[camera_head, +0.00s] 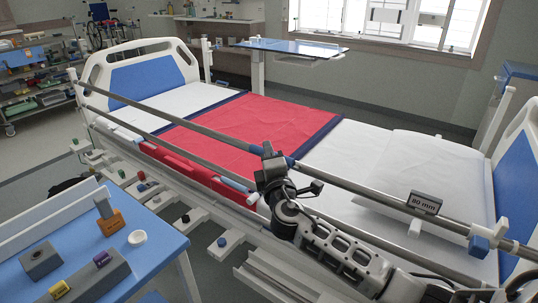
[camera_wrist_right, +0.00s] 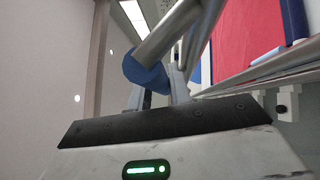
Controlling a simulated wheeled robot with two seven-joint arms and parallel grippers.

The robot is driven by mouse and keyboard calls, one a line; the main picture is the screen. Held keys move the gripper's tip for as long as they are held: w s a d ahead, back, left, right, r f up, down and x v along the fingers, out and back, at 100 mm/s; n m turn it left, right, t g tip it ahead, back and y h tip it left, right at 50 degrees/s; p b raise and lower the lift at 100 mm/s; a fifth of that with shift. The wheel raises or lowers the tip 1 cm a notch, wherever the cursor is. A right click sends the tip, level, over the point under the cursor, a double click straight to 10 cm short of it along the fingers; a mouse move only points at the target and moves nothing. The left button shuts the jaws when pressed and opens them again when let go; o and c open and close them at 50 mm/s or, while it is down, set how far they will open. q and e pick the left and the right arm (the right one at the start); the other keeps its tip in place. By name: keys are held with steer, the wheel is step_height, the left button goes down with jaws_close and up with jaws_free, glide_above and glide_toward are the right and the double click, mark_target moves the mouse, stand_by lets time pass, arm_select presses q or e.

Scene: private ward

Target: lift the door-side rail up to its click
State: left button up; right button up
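The near side rail of the bed, a long grey metal tube (camera_head: 370,186) with a lower bar (camera_head: 180,144), runs slanting along the near side, above the mattress edge. I take it as the door-side rail, though no door shows. My right gripper (camera_head: 274,166) is at the blue grip sleeve (camera_head: 290,161) midway along the upper tube. In the right wrist view the blue sleeve (camera_wrist_right: 146,73) lies between the fingers (camera_wrist_right: 158,95), which appear closed around it; the contact is partly hidden. A blue-and-white block (camera_head: 480,243) sits at the tube's right end. My left gripper is not in view.
The bed has a red blanket (camera_head: 245,130) and blue-white headboard (camera_head: 146,75). An "80 mm" tag (camera_head: 425,202) is on the rail. A blue side table (camera_head: 95,262) with small blocks stands front left. An overbed table (camera_head: 290,48) is beyond the bed.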

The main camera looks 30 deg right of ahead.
steer(key=shift+o, duration=0.7)
steer(key=shift+d+r, duration=0.1)
steer(key=shift+r, duration=0.45)
steer(key=shift+f, duration=0.1)
steer(key=shift+f, duration=0.1)
steer(key=shift+s+f, duration=0.15)
steer(key=shift+s, duration=0.2)
arm_select(q)
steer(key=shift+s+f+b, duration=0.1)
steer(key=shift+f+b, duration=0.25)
steer(key=shift+b, duration=0.6)
arm_select(e)
steer(key=v, duration=1.5)
steer(key=shift+a, duration=0.2)
